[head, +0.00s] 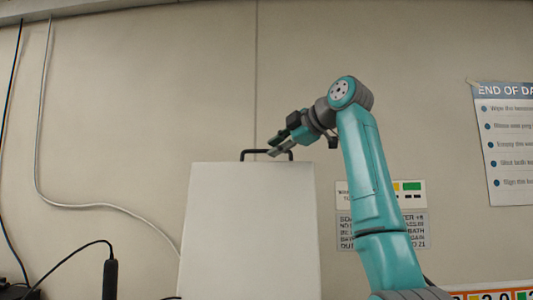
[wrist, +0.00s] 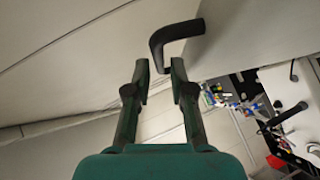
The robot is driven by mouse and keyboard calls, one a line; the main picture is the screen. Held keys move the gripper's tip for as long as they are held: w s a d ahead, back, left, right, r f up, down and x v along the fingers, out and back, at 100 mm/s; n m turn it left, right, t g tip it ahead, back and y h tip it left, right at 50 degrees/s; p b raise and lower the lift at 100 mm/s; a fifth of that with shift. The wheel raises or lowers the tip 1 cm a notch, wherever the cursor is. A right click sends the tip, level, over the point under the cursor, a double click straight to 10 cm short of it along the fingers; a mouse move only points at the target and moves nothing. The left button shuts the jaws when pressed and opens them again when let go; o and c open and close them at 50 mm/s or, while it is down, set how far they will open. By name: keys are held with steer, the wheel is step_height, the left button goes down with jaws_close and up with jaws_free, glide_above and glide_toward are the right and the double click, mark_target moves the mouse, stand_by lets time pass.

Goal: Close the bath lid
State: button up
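The bath lid (head: 250,235) is a pale flat panel standing raised and nearly upright in the head view. A black bar handle (head: 266,152) runs along its top edge. My gripper (head: 276,146) is at the handle in the head view, overlapping its right part. The handle (wrist: 172,38) lies just beyond the fingertips there, and the lid (wrist: 250,40) extends to the right. I cannot tell whether a finger touches the handle. The bath itself is hidden in the head view.
A wall is behind the lid, with a grey cable (head: 38,150) on the left. A black probe-like thing (head: 109,278) stands at lower left. Wall signs (head: 382,229) and a poster (head: 508,140) are on the right. Small coloured items (wrist: 225,95) show below in the wrist view.

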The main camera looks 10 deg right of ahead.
steer(key=shift+x, duration=2.05)
jaws_close()
